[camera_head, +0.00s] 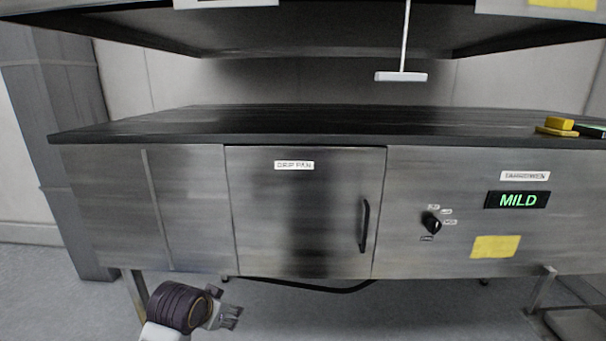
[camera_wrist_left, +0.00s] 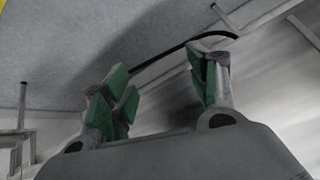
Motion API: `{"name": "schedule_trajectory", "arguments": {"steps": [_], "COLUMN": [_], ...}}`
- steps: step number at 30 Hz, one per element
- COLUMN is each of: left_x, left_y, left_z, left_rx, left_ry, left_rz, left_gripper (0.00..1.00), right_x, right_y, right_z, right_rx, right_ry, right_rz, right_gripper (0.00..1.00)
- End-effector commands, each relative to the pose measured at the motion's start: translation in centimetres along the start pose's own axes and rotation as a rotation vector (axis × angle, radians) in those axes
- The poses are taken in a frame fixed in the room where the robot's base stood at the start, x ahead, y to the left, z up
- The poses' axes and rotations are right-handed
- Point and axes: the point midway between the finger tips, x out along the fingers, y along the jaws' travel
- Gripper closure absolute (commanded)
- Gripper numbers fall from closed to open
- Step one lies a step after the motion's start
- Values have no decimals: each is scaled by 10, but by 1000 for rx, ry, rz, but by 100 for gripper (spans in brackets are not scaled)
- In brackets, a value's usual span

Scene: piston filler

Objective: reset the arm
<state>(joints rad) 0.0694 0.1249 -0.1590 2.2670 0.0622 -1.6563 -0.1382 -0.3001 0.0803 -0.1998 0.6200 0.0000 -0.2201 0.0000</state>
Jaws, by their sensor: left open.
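My left gripper (camera_head: 230,317) is low in the head view, in front of and below the steel cabinet (camera_head: 190,205). In the left wrist view its two green-padded fingers (camera_wrist_left: 160,95) stand apart with nothing between them, so it is open and empty. Part of my left arm shows behind it at the bottom of the head view. My right gripper is in neither view.
The cabinet has a shut door labelled DRIP PAN with a black handle (camera_head: 364,226), a black knob (camera_head: 431,222) and a display (camera_head: 516,200) reading MILD. A yellow object (camera_head: 558,126) lies on the dark counter (camera_head: 300,124). A black hose (camera_head: 310,287) hangs beneath.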

Motion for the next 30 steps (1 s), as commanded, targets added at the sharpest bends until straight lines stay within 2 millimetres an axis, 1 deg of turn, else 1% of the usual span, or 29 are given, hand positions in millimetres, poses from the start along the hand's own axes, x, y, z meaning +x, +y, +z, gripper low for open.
{"name": "schedule_trajectory", "arguments": {"steps": [1,12,24,30], "left_x": [3,12,7,1], "left_y": [4,26,48,58], "left_z": [12,90,170,205], "left_rx": [-7,-65,-126,-152], "left_ry": [-17,-117,-227,-276], "left_rz": [5,30,49,54], "left_gripper": [41,41,41,41], "right_x": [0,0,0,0], "right_y": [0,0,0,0], "right_z": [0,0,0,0], "right_rx": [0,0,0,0], "right_ry": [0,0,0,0], "right_rz": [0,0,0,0], "right_gripper": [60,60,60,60]}}
